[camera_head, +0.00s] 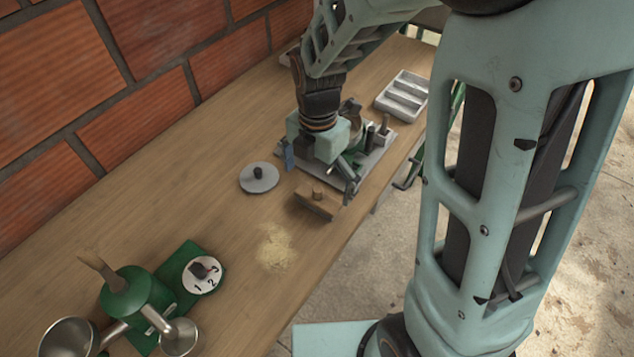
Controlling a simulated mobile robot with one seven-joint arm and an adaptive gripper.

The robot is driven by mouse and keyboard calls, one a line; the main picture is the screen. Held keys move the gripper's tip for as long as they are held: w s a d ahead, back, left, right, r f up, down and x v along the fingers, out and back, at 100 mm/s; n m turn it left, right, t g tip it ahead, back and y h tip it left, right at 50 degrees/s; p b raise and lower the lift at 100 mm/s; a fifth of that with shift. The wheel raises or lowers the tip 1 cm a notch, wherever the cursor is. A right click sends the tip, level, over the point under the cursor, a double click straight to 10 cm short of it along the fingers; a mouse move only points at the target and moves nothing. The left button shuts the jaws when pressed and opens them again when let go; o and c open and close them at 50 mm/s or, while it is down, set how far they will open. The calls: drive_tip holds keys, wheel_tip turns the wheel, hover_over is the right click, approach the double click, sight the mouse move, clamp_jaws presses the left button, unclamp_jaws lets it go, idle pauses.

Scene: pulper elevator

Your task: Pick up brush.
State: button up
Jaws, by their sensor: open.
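The brush looks to be the brown wooden block with a short peg (318,199) lying on the wooden bench. It is near the bench's front edge, at the middle of the head view. My gripper (320,176) is just beyond the brush, in front of a grey-based device, with its fingers spread apart. Nothing shows between the fingers. The brush is apart from the fingers as far as I can see; the exact height of the gripper over the bench is hard to tell.
A grey disc with a black knob (259,178) lies left of the brush. Pale powder (275,246) is spilled nearer. A green device with a numbered dial (202,274) stands at lower left. A grey compartment tray (402,96) sits farther back. A brick wall (150,100) borders the bench.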

sight(317, 189)
wheel_tip(317, 189, down, 4)
drive_tip(key=shift+f, duration=0.15)
drive_tip(key=shift+c, duration=0.4)
drive_tip(key=c, duration=1.2)
drive_tip(key=shift+r, duration=0.2)
